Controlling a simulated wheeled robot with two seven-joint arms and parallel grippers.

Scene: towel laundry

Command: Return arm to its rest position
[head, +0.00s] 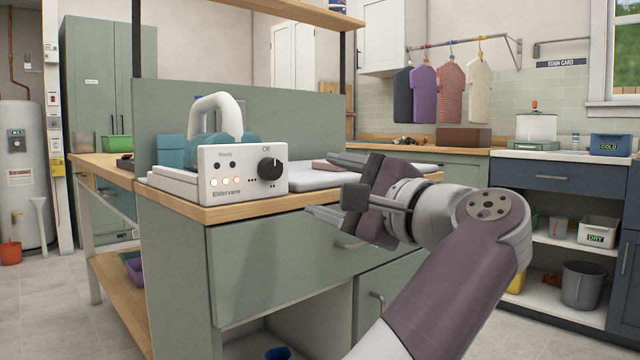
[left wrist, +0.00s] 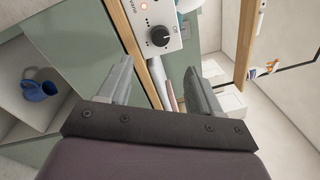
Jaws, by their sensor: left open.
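My left gripper (head: 327,187) is open and empty, its fingers apart at the front edge of the wooden counter (head: 250,206), beside the green drawer front. In the left wrist view the open gripper (left wrist: 157,82) has nothing between its fingers except the counter edge and the white board beyond. My left arm reaches in from the lower right of the head view. My right gripper is not in view.
A white ironing unit with a knob (head: 242,170) and iron (head: 212,130) stands left of my gripper. A white board (head: 310,177) lies behind it. A blue jug (left wrist: 38,89) sits in the open cabinet below. Shirts (head: 450,90) hang at the back.

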